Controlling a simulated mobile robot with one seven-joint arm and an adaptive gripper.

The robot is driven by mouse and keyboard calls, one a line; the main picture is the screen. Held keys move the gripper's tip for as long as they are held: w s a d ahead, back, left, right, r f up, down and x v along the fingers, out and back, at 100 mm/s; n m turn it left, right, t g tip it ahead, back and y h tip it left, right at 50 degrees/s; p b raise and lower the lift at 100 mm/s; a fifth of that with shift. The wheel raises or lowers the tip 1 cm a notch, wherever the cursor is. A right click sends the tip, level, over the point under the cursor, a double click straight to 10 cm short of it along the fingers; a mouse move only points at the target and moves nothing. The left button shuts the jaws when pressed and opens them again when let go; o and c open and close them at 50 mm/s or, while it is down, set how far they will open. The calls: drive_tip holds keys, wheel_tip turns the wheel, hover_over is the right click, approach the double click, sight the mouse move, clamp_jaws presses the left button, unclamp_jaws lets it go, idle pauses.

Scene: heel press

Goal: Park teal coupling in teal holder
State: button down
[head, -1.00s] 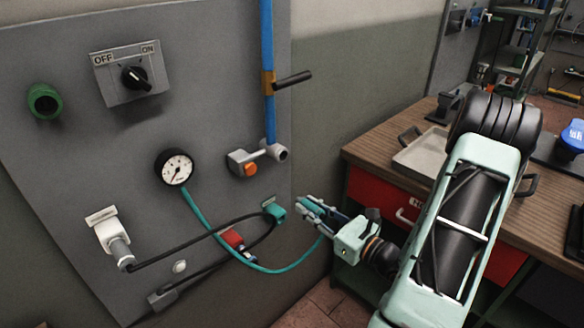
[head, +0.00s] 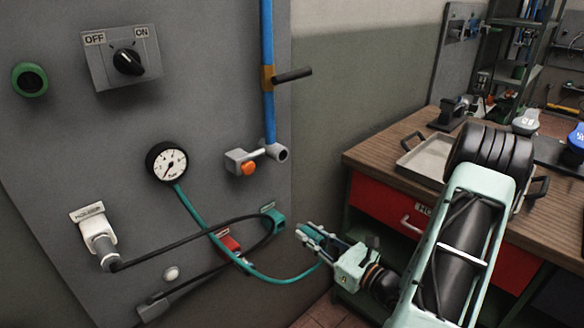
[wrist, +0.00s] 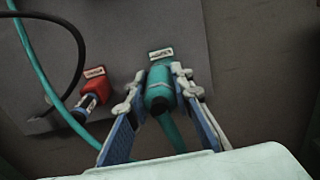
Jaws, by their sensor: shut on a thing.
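The teal holder (head: 273,219) is fixed low on the grey panel near its right edge, with a small label above it. My gripper (head: 304,235) is just right of the holder and slightly lower in the head view, with a small gap between them. In the wrist view my gripper's fingers (wrist: 158,92) are closed on both sides of the teal coupling (wrist: 158,101), with its hose dropping below. The holder is largely hidden behind the coupling there. The teal hose (head: 220,248) runs from the gauge to my gripper.
A red holder (head: 230,243) with a coupling in it sits left of the teal one. A black hose (head: 165,253) loops across the panel from a white socket (head: 96,232). A workbench with a red drawer (head: 385,208) stands at the right.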

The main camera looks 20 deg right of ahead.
wheel_tip(320, 180, down, 5)
drive_tip(key=b, duration=0.3)
drive_tip(key=shift+r, duration=0.2)
drive_tip(key=shift+x, duration=2.5)
drive_tip(key=shift+x, duration=1.45)
idle(0.5)
drive_tip(key=c, duration=1.6)
unclamp_jaws()
